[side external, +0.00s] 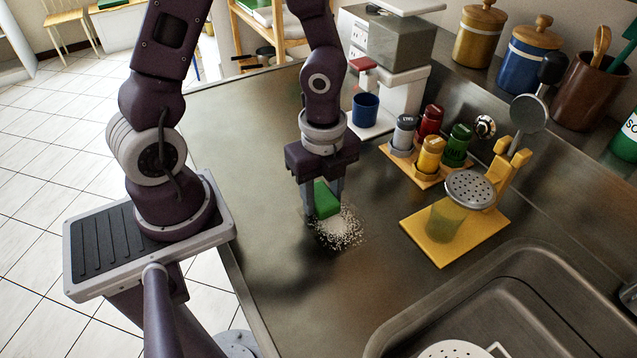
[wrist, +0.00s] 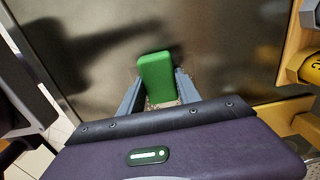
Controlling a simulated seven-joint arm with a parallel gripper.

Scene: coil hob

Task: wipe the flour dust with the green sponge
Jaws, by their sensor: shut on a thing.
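The green sponge (side external: 326,200) is held upright between the fingers of my gripper (side external: 323,200), low over the metal counter. The flour dust (side external: 345,229) is a white speckled patch on the counter, directly under and just in front of the sponge. In the wrist view the sponge (wrist: 156,76) stands between the two grey fingers of my gripper (wrist: 158,92), and a little of the speckled dust shows below it. I cannot tell whether the sponge's lower edge touches the counter.
To the right are a yellow stand (side external: 440,232) with a perforated strainer, a rack of several spice jars (side external: 431,152) and a blue cup (side external: 365,109). A sink (side external: 520,290) lies at the lower right. The counter (side external: 280,270) left of and below the dust is clear.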

